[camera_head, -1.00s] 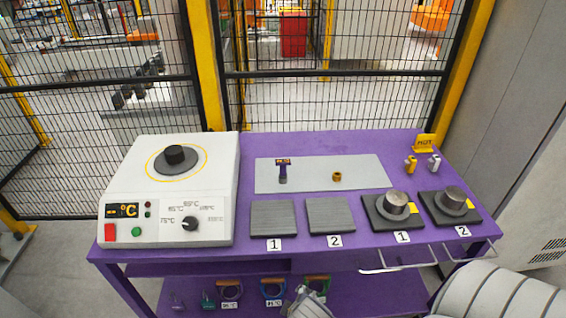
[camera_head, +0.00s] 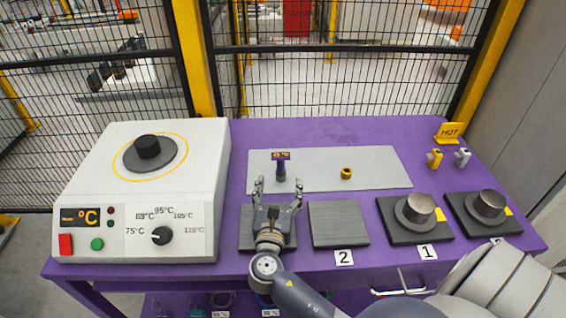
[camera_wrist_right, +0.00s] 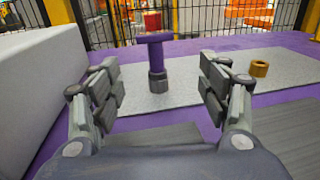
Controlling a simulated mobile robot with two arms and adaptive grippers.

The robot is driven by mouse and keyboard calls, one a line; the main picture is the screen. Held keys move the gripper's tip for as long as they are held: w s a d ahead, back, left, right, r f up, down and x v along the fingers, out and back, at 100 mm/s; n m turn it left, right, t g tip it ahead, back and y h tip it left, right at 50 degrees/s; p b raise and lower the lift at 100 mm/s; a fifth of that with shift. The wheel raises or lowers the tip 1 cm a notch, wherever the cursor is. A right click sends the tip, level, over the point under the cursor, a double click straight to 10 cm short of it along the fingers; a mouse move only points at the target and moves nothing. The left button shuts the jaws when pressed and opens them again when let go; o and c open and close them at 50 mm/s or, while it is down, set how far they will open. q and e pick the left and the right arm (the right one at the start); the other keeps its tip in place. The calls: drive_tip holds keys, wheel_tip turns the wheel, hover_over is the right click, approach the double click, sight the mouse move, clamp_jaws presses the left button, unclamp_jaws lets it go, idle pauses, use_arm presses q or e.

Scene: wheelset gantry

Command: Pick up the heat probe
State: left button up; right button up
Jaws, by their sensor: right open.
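The heat probe (camera_head: 281,170), a purple T-shaped tool with a small orange display on top and a dark lower end, stands upright on the grey mat (camera_head: 380,170). In the right wrist view the probe (camera_wrist_right: 156,55) stands ahead, roughly midway between my fingers. My right gripper (camera_head: 278,190) is open and empty, above grey plate 1 (camera_head: 246,238) and just in front of the probe, with its fingers pointing toward it. The gripper (camera_wrist_right: 160,80) does not touch the probe. My left gripper is not in view.
A white heater unit (camera_head: 85,185) with a dial stands at the left. A small brass ring (camera_head: 346,173) lies on the mat right of the probe. Grey plate 2 (camera_head: 338,222) and two dark blocks with metal cylinders (camera_head: 420,207) are to the right.

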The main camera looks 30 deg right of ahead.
sight(280, 164)
drive_tip(key=shift+w+d, duration=0.1)
drive_tip(key=shift+w, duration=0.1)
drive_tip(key=b+x, duration=0.1)
drive_tip(key=x, duration=0.3)
drive_tip(key=shift+w+r, duration=0.1)
drive_tip(key=shift+r, duration=0.1)
drive_tip(key=shift+w+d+b, duration=0.2)
drive_tip(key=shift+w+b, duration=0.05)
drive_tip(key=shift+b, duration=0.05)
drive_tip(key=b+x, duration=0.2)
drive_tip(key=x, duration=0.2)
drive_tip(key=shift+w+r, duration=0.1)
drive_tip(key=shift+w, duration=0.2)
drive_tip(key=shift+w+d, duration=0.15)
drive_tip(key=shift+w, duration=0.1)
drive_tip(key=shift+d, duration=0.1)
drive_tip(key=shift+r, duration=0.1)
drive_tip(key=c, duration=0.9)
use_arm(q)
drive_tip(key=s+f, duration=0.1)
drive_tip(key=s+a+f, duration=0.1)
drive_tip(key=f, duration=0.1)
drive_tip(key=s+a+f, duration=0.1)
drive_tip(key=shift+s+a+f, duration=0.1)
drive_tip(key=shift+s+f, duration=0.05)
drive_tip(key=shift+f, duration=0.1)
use_arm(e)
drive_tip(key=c, duration=0.4)
